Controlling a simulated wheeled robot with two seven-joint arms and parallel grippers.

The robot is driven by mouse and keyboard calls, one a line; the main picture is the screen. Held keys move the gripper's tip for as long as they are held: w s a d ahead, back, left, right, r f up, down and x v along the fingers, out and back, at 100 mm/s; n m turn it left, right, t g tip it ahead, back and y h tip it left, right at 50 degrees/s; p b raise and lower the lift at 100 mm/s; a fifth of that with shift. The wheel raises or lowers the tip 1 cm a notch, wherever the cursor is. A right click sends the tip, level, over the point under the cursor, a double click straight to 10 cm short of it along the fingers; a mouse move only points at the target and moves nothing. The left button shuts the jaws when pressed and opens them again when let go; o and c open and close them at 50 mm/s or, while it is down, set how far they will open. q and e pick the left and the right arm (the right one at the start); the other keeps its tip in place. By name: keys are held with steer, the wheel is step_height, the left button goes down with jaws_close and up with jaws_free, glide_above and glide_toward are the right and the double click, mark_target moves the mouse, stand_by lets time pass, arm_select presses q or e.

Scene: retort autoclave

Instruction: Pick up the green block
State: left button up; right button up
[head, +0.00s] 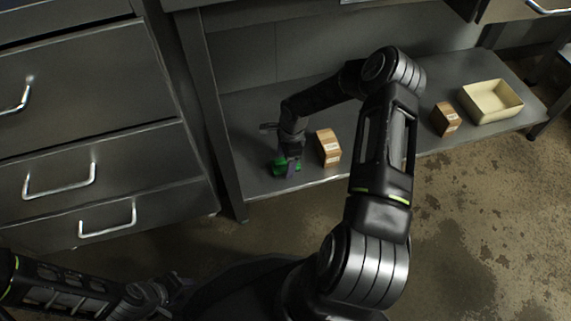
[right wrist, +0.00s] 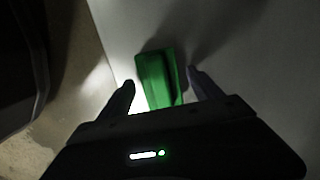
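The green block (head: 280,166) rests on the low grey shelf (head: 250,118), near its front edge and left end. In the head view my right gripper (head: 291,168) is right over it and hides part of it. In the right wrist view the green block (right wrist: 160,80) lies between the two open fingers of my right gripper (right wrist: 160,88), with a gap to the right finger; the left finger is also apart from it. My left gripper (head: 178,284) is at the bottom left, away from the shelf, and its fingers are too dark to read.
A brown box (head: 328,148) stands just right of the green block. Another brown box (head: 446,119) and a cream tray (head: 492,102) are further right on the shelf. A grey drawer cabinet (head: 90,120) and a shelf leg (head: 222,150) stand to the left.

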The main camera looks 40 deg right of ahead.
steer(key=c, duration=1.4)
step_height(320, 180, up, 9)
steer(key=p, duration=0.4)
steer(key=shift+f, duration=0.1)
steer(key=shift+r, duration=0.6)
